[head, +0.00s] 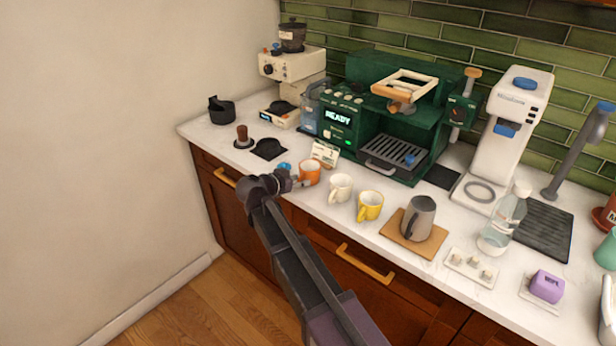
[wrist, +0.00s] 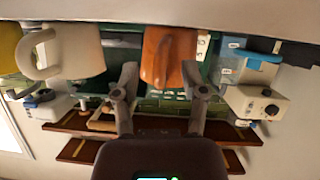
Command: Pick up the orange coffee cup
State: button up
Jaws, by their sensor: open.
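The orange coffee cup (head: 310,171) stands on the white counter near its front edge, left of a white cup (head: 340,188). My gripper (head: 298,183) is at the counter's front edge, just in front of the orange cup and partly overlapping it in the head view. In the wrist view, which is upside down, the orange cup (wrist: 170,52) lies ahead between the two spread fingers of my gripper (wrist: 165,88). The gripper is open and holds nothing. Whether a finger touches the cup cannot be told.
A yellow cup (head: 370,205) stands right of the white cup, then a grey pitcher (head: 418,216) on a wooden board. A small card (head: 325,153) stands just behind the orange cup, before the green coffee machine (head: 375,105). A blue item (head: 284,167) is close on the left.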

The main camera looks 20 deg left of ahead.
grip_shut()
jog(key=shift+r, duration=0.1)
dwell(0.4)
notch_tip(320, 180, up, 10)
jog(key=p, duration=1)
dwell(0.6)
